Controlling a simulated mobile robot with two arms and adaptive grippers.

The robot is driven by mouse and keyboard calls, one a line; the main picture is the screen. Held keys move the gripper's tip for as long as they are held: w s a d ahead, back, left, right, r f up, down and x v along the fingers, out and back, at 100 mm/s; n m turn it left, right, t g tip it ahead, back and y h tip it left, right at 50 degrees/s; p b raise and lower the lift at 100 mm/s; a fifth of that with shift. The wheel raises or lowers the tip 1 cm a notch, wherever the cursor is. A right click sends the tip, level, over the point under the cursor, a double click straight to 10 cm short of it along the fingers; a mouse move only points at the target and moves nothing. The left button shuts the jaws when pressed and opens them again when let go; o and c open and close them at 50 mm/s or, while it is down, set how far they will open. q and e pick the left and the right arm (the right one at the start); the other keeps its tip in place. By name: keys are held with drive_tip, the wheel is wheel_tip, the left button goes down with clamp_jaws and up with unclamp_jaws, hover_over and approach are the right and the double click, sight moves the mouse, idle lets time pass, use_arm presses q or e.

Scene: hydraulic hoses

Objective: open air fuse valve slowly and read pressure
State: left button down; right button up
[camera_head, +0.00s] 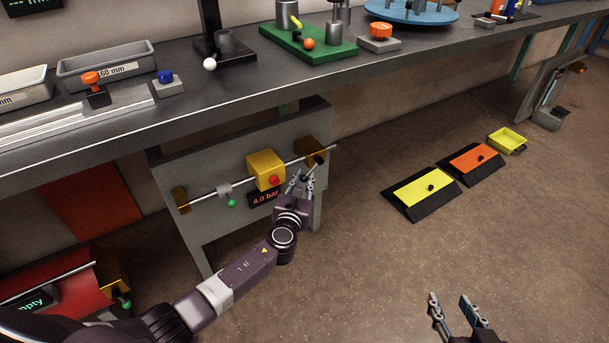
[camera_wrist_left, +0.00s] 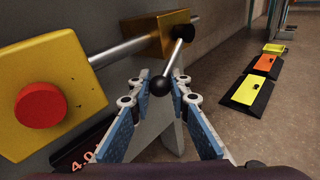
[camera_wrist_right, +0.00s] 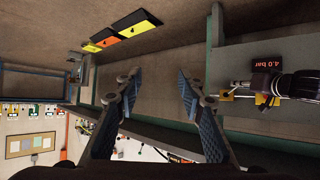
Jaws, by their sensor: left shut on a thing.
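A brass valve block (camera_head: 311,148) sits at the right end of a pipe on the grey panel under the bench. Its lever (camera_wrist_left: 176,58) slants down to a black ball knob (camera_wrist_left: 160,86). My left gripper (camera_head: 300,181) is shut on the knob, which shows between its fingertips in the left wrist view (camera_wrist_left: 160,90). A yellow block with a red button (camera_head: 265,170) sits left of the valve on the same pipe. The display (camera_head: 265,198) below it reads 4.0 bar. My right gripper (camera_head: 452,304) is open and empty, away from the panel.
A small grey fitting with a green ball (camera_head: 231,203) hangs on the pipe further left. The bench (camera_head: 200,105) overhangs the panel. Yellow (camera_head: 424,187) and orange (camera_head: 475,158) pedals lie on the floor to the right. The floor between is clear.

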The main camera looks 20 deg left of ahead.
use_arm(q)
drive_tip(key=r+p, duration=0.1)
drive_tip(key=p, duration=0.3)
drive_tip(key=shift+s+a+r+m+g+p, duration=0.1)
drive_tip(key=shift+r+m+g+p, duration=0.1)
drive_tip(key=shift+m+g+p, duration=0.15)
use_arm(e)
drive_tip(key=s+d+f+g+h, duration=0.2)
drive_tip(key=s+d+f+g, duration=0.2)
drive_tip(key=s+f+g, duration=0.7)
use_arm(q)
drive_tip(key=p, duration=0.3)
drive_tip(key=shift+s+a+m+g+p, duration=0.1)
drive_tip(key=shift+m+g+p, duration=0.25)
drive_tip(key=shift+p, duration=0.05)
use_arm(e)
drive_tip(key=s+f+t, duration=0.2)
drive_tip(key=s+f, duration=0.1)
drive_tip(key=f, duration=0.7)
drive_tip(key=shift+s+d+f, duration=0.2)
drive_tip(key=shift+d+f, duration=0.1)
drive_tip(key=shift+f, duration=0.1)
use_arm(q)
drive_tip(key=c, duration=1.8)
unclamp_jaws()
drive_tip(key=shift+s, duration=0.1)
drive_tip(key=shift+o, duration=0.2)
drive_tip(key=shift+a+f, duration=0.1)
